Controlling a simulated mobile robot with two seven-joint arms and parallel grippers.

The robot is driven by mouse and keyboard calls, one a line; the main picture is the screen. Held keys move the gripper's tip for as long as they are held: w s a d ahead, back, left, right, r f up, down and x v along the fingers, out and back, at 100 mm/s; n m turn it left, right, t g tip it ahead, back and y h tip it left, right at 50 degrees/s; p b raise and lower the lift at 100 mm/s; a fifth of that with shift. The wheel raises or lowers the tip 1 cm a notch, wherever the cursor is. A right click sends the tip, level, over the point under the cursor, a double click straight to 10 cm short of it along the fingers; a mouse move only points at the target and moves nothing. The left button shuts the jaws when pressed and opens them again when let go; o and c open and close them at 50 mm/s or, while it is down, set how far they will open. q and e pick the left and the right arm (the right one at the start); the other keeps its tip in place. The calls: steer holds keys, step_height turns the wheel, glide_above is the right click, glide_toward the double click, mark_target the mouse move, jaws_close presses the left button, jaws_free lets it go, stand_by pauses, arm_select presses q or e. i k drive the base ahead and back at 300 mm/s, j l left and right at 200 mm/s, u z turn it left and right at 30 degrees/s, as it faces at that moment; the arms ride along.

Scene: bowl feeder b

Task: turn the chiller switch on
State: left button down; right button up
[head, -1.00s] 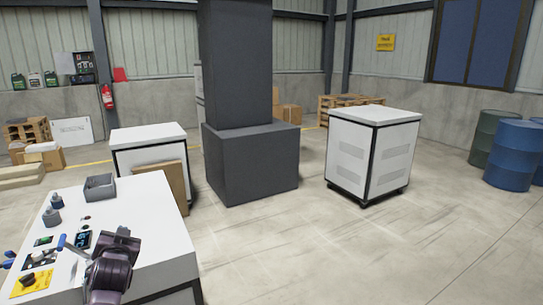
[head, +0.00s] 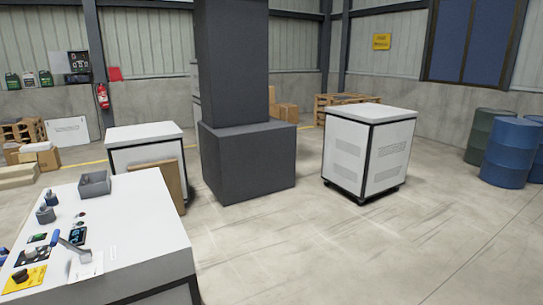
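Neither of my grippers is in view. The white control console (head: 145,225) stands at the lower left with several controls on its top. A yellow plate with a dark knob (head: 23,275) is at the near left of the console. A grey lever with a blue handle (head: 68,245) tilts up to the left beside a small dark display (head: 78,236). A small green-lit panel (head: 37,238) lies further left. I cannot read any label, so I cannot tell which control is the chiller switch or how it is set.
A grey open box (head: 94,184) and grey-blue knobbed parts (head: 46,214) sit on the console's far side. Behind are a white cabinet (head: 145,150), a brown board (head: 165,185) and a dark column (head: 248,165). A wheeled white cabinet (head: 370,155) stands right; the floor in front is clear.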

mark_target(19, 277)
steer(key=u, duration=1.6)
